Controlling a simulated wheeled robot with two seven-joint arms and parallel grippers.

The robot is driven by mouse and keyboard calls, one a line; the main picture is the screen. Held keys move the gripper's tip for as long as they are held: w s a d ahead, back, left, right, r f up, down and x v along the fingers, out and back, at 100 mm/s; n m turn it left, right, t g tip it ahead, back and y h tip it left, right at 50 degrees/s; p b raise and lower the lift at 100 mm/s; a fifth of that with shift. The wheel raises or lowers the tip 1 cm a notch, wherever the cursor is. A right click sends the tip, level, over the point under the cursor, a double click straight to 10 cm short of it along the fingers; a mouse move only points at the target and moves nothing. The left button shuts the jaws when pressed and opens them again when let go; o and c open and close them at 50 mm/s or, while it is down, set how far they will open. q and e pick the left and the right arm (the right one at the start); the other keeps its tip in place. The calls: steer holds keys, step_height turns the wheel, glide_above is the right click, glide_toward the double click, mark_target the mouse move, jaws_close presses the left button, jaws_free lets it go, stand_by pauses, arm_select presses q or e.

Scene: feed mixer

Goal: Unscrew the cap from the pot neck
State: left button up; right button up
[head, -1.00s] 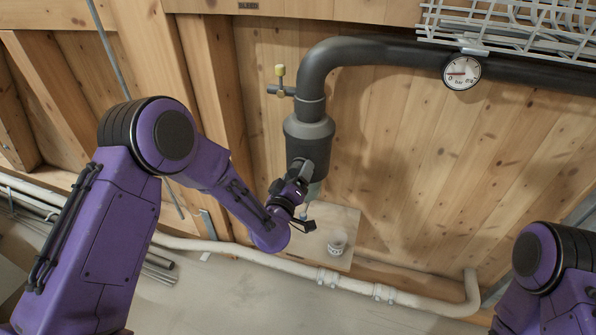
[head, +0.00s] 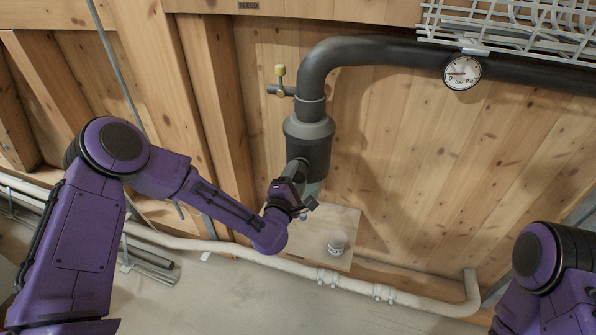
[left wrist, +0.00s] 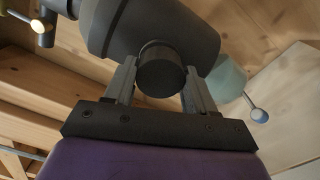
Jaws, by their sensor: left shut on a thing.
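The dark grey pot (head: 308,148) hangs at the lower end of a black pipe. In the left wrist view the pot body (left wrist: 130,28) fills the upper middle. A round dark cap (left wrist: 161,72) stands out from its side, between the two fingers of my left gripper (left wrist: 160,85). The fingers are shut on the cap. In the head view my left gripper (head: 297,172) is at the pot's lower front and hides the cap. The neck is hidden behind the cap. My right gripper is out of view; only part of that arm shows at the lower right.
A pale green bowl-like part (left wrist: 226,80) sits under the pot. A small white cup (head: 337,242) stands on a wooden board (head: 348,222) below. A yellow-knobbed valve (head: 280,72) is at the upper left of the pot. A gauge (head: 462,72) hangs on the pipe.

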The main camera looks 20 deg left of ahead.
arm_select(q)
steer(key=shift+s+a, duration=0.15)
steer(key=shift+s, duration=2.6)
